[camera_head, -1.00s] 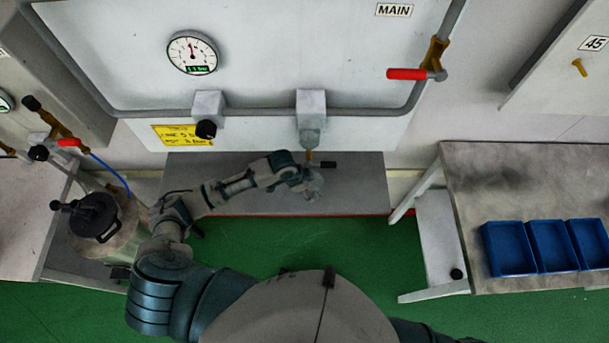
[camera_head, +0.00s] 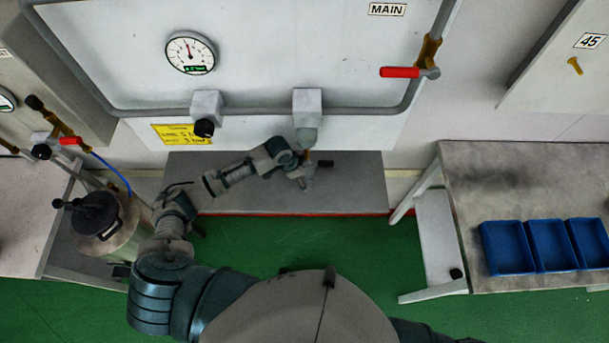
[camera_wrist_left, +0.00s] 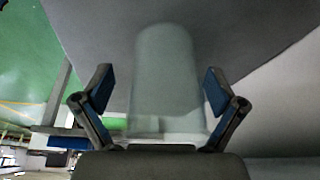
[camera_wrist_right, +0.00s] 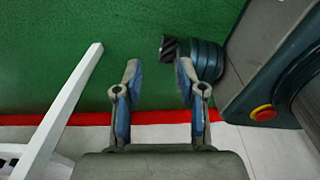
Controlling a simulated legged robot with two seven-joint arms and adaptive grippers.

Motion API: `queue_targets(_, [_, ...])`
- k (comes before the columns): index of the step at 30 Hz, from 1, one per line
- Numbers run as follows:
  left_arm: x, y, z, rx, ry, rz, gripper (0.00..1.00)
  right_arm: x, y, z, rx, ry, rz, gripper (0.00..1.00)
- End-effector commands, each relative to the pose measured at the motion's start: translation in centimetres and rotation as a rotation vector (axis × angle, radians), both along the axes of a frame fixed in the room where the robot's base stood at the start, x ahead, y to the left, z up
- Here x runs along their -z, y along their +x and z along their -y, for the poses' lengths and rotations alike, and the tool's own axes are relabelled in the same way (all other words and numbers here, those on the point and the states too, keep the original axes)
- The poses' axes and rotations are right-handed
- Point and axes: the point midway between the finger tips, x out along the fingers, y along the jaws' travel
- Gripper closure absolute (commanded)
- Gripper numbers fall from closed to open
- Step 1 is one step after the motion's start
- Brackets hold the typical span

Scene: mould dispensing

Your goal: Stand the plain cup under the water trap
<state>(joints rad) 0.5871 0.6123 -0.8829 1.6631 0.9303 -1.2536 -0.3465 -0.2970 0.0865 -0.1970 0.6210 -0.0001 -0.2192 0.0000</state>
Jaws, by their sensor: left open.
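The water trap (camera_head: 307,128) is a grey bowl under a light block on the panel, with a short brown outlet below it. My left gripper (camera_head: 303,180) is just below that outlet, over the grey shelf. In the left wrist view a pale translucent cup (camera_wrist_left: 167,75) is between the fingers of my left gripper (camera_wrist_left: 157,88). These fingers are spread, with gaps on both sides of the cup. In the head view the cup is hard to tell from the gripper. My right gripper (camera_wrist_right: 157,75) is open and empty above the floor.
The grey shelf (camera_head: 240,195) is bare on either side of the gripper, apart from a small dark piece (camera_head: 326,163). A metal canister (camera_head: 110,235) with a black lid stands at left. Blue trays (camera_head: 507,248) stand on the right bench (camera_head: 480,180).

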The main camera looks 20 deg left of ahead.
Motion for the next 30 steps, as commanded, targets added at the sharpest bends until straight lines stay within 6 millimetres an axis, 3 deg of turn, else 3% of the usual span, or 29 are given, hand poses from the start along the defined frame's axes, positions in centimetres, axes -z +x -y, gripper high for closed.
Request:
queue_targets(1, [-0.3,-0.2,1.0,0.021,-0.021,0.006,0.05,0.0,-0.1,0.7,0.001,-0.009,-0.002,0.60])
queue_targets(4, [-0.9,-0.2,0.5,0.023,-0.030,0.007,0.05,-0.1,-0.5,1.5,0.001,-0.018,-0.007,0.60])
queue_targets(8, [-2.9,-0.6,-0.3,0.023,-0.029,0.012,0.05,-0.2,-0.5,0.6,0.002,-0.008,-0.008,0.60])
queue_targets(14, [-2.8,-3.0,-4.8,0.017,-0.020,0.004,0.05,0.5,-0.5,-1.8,0.000,0.021,-0.007,0.60])
queue_targets(21, [-2.9,-5.3,-9.2,0.016,-0.017,0.003,0.05,1.0,-0.5,-1.2,-0.003,0.014,-0.007,0.60])
queue_targets(30, [-3.0,-6.3,-11.3,0.017,-0.024,0.005,0.05,1.2,-0.5,0.1,-0.001,-0.002,-0.007,0.60])
